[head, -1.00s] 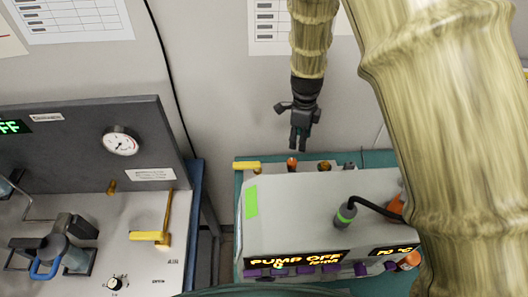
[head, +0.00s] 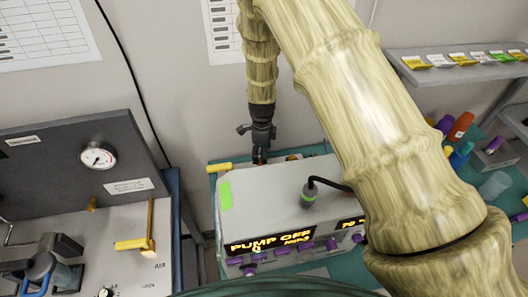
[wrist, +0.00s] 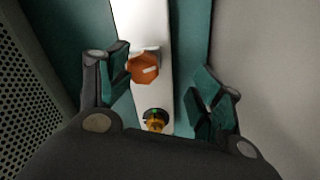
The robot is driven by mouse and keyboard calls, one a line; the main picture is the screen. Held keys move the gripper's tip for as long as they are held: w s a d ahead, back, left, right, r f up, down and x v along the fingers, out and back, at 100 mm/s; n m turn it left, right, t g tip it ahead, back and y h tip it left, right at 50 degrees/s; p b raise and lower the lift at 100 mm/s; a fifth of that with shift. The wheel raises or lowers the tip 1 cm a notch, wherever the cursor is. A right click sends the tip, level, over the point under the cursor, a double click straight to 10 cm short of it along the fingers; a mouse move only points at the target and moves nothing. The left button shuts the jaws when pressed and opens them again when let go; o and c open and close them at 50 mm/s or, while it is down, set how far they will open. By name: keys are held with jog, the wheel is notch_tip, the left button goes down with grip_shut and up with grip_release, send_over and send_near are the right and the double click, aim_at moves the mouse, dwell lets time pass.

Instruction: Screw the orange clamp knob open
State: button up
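The orange clamp knob (wrist: 143,68) shows in the wrist view on a white strip. It lies between the fingers of my gripper (wrist: 163,88), close to the left finger and well apart from the right one. My gripper is open; I cannot tell whether the left finger touches the knob. In the head view my gripper (head: 261,153) points down at the back edge of the grey pump box (head: 255,205). There the fingers mostly hide the knob.
A brass fitting (wrist: 155,120) sits near the knob on the strip. A yellow handle (head: 219,168) is left of my gripper on the box's back edge. A black cable with a green-ringed plug (head: 308,196) rises from the box top. A shelf (head: 455,70) is at right.

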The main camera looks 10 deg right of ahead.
jog(key=shift+s+f, duration=0.25)
jog(key=shift+s, duration=0.4)
jog(key=shift+s+a, duration=0.2)
jog(key=shift+s, duration=0.15)
jog(key=shift+s+a, duration=0.2)
jog(key=shift+s, duration=0.1)
jog(key=shift+s+a+r, duration=0.1)
jog(key=shift+s+r, duration=0.25)
jog(key=shift+s, duration=0.05)
jog(key=shift+w+f, duration=0.9)
jog(key=shift+w, duration=0.15)
jog(key=shift+c, duration=1.3)
jog(key=shift+s+d+r, duration=0.2)
jog(key=shift+d, duration=0.1)
jog(key=c, duration=0.7)
jog(key=shift+s+r, duration=0.1)
jog(key=shift+r, duration=0.05)
jog(key=shift+c, duration=0.5)
jog(key=shift+a, duration=0.15)
